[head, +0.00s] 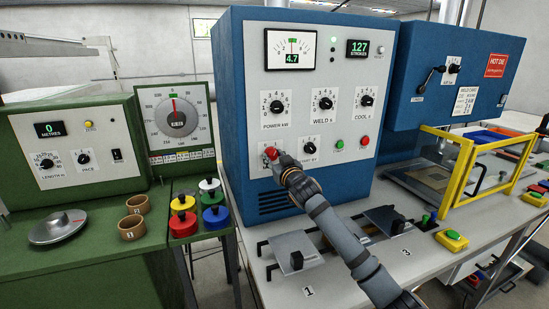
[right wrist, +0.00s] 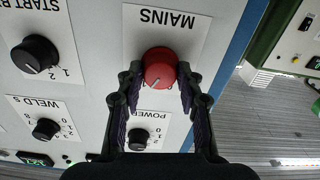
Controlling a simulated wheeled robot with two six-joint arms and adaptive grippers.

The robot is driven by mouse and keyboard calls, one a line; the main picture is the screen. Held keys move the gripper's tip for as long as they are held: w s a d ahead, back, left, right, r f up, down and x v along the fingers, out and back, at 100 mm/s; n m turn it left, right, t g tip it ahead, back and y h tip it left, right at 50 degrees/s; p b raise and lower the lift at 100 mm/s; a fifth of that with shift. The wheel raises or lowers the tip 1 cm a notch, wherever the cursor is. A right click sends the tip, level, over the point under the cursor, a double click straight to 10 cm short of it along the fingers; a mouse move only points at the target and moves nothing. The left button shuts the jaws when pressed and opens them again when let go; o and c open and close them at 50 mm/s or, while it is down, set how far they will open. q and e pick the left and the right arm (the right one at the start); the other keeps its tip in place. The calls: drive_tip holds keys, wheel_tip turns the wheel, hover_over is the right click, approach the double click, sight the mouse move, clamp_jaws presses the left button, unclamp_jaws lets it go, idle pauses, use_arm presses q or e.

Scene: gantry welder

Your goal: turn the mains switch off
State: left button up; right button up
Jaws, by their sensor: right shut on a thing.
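The mains switch is a red round knob (right wrist: 160,66) below the word MAINS in the right wrist view. In the head view the red knob (head: 270,153) is at the lower left of the blue welder's front panel, partly hidden by my gripper. My right gripper (head: 279,161) is at the panel with its fingers closed on the knob's two sides, as the right wrist view (right wrist: 160,80) shows. A white pointer line on the knob runs toward the lower left in that view. The position marks beside it are mostly hidden. My left gripper is not in view.
The START BY knob (head: 309,147) is close beside the switch, and the POWER knob (head: 276,106) is above it. Metal plates with black handles (head: 296,252) lie on the bench below my right arm. A green winding machine (head: 75,150) stands at the left.

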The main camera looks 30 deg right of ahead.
drive_tip(key=n+p, duration=0.4)
drive_tip(key=n, duration=0.1)
drive_tip(key=shift+r+n, duration=0.2)
drive_tip(key=shift+n, duration=0.1)
drive_tip(key=n+p, duration=0.3)
drive_tip(key=n, duration=0.1)
drive_tip(key=shift+f+n+p, duration=0.15)
drive_tip(key=shift+n+p, duration=0.45)
drive_tip(key=shift+n, duration=0.3)
drive_tip(key=o, duration=1.2)
drive_tip(key=shift+c, duration=0.2)
drive_tip(key=v, duration=1.2)
drive_tip(key=shift+a, duration=0.15)
